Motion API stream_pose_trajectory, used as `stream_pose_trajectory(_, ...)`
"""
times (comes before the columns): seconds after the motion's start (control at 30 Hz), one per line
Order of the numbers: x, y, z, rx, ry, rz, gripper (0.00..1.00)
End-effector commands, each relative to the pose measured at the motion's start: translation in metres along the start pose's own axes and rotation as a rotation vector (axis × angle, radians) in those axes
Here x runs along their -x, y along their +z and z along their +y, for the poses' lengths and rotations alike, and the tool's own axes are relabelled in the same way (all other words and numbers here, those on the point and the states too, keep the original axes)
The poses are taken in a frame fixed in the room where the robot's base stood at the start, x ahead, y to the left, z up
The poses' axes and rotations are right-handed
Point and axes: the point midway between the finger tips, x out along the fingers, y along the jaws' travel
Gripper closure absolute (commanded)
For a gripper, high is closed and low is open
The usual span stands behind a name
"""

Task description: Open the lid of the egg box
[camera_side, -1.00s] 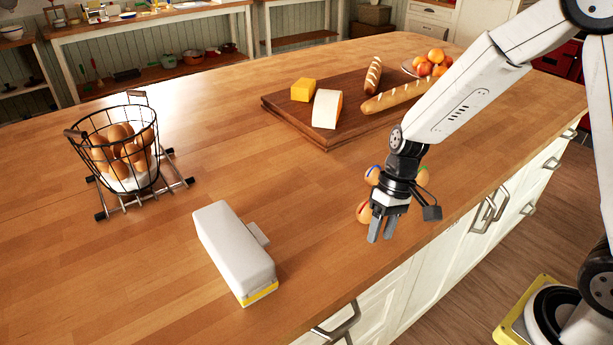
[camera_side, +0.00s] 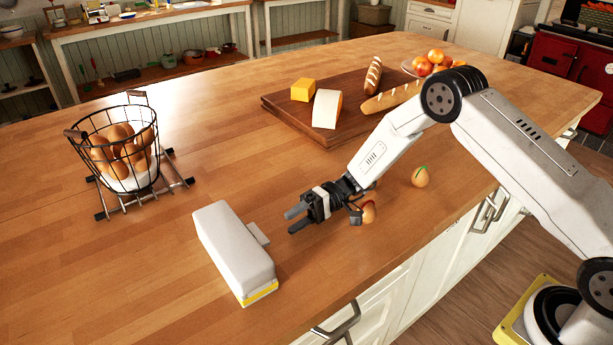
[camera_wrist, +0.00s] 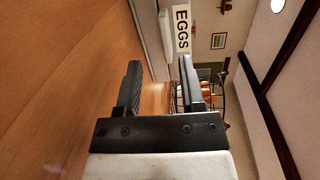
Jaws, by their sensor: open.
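The egg box (camera_side: 232,250) is a long pale grey-white box with its lid shut, on the wooden island. A small tab (camera_side: 258,233) sticks out from its right long side, facing my gripper, and a yellow strip shows at its near end. In the wrist view a label reading EGGS (camera_wrist: 182,29) shows on the box (camera_wrist: 167,40), beyond my fingers. My gripper (camera_side: 292,219) is open and empty, low over the counter to the right of the box, apart from it, fingers pointing toward it. The wrist view shows both fingers (camera_wrist: 162,85) spread apart.
Loose eggs lie by my wrist, one with a red mark (camera_side: 369,212) and one with a green mark (camera_side: 420,177). A wire basket of eggs (camera_side: 122,150) stands on a rack at left. A cutting board (camera_side: 345,132) with bread and cheese lies behind. Counter left of the box is clear.

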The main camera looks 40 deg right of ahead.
Motion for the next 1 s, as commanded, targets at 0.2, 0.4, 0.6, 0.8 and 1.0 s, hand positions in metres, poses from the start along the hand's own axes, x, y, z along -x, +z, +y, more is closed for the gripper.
stream_pose_trajectory(0.2, 0.001, -0.012, 0.002, 0.047, -0.090, 0.038, 0.50)
stream_pose_trajectory(0.4, 0.001, -0.013, 0.002, 0.052, -0.097, 0.041, 0.50)
stream_pose_trajectory(0.6, -0.006, -0.013, 0.001, 0.051, -0.096, 0.039, 0.50)
stream_pose_trajectory(0.8, -0.025, -0.013, -0.001, 0.050, -0.095, 0.037, 0.50)
stream_pose_trajectory(1.0, -0.050, -0.014, -0.003, 0.050, -0.096, 0.037, 0.50)
